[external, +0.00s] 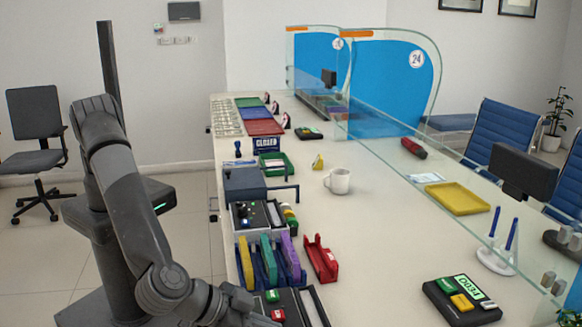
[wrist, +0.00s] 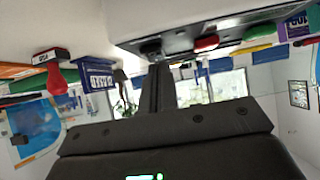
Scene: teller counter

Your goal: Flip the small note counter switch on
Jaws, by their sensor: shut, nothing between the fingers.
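My gripper (wrist: 160,76) is shut with nothing in it; its closed fingers point up the wrist picture. In the external view the wrist end (external: 236,303) is low over the near left of the counter, and its fingertips cannot be made out. Beside it is a dark-topped device (external: 309,308) with a green and a red control. The wrist view shows a pale-sided device with a dark face (wrist: 180,40) and a red control (wrist: 206,44), close to the fingertips. Contact cannot be told. No label says which device is the small note counter, and the switch position is unclear.
A rack of coloured binders (external: 268,262), a red holder (external: 320,259), a grey box (external: 243,184) and another control-topped device (external: 250,216) crowd the left edge. The counter's middle is mostly clear.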

